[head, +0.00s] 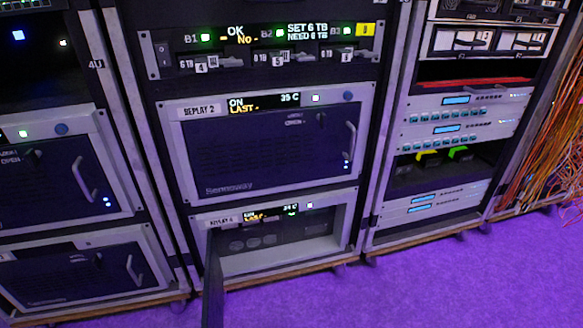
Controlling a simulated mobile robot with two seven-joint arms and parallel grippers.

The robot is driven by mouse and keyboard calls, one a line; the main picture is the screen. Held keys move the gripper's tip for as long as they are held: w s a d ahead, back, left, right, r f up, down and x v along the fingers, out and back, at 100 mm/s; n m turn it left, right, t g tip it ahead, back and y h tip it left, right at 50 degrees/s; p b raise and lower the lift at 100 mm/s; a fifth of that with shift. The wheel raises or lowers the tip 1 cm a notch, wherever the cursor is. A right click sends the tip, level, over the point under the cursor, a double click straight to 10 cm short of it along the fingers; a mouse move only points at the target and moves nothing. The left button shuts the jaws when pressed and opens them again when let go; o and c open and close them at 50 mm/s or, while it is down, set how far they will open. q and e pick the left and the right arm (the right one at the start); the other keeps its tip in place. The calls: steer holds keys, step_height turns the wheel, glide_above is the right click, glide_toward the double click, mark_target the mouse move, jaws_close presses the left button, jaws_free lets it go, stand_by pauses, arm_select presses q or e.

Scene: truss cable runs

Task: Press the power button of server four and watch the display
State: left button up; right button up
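The bottom unit of the middle rack (340,228) has a label that seems to read "REPLAY 4", though it is small and blurred. Its front is open, and a dark panel (213,285), which looks like its door, stands out edge-on at the left. Several round grey shapes (254,242) show inside the recess; I cannot tell which, if any, is the power button. Its small display (270,214) is lit, with a top line that looks like "ON", "34 C" and "LAST-" in orange below. A lit square (310,205) sits to its right. Neither gripper is in view.
Above is the closed "REPLAY 2" unit (265,150), with a display reading "ON 35 C LAST-". A bay panel (262,48) sits higher. Closed units (60,165) fill the left rack. Orange cables (555,150) hang at the right. The purple floor (430,285) in front is clear.

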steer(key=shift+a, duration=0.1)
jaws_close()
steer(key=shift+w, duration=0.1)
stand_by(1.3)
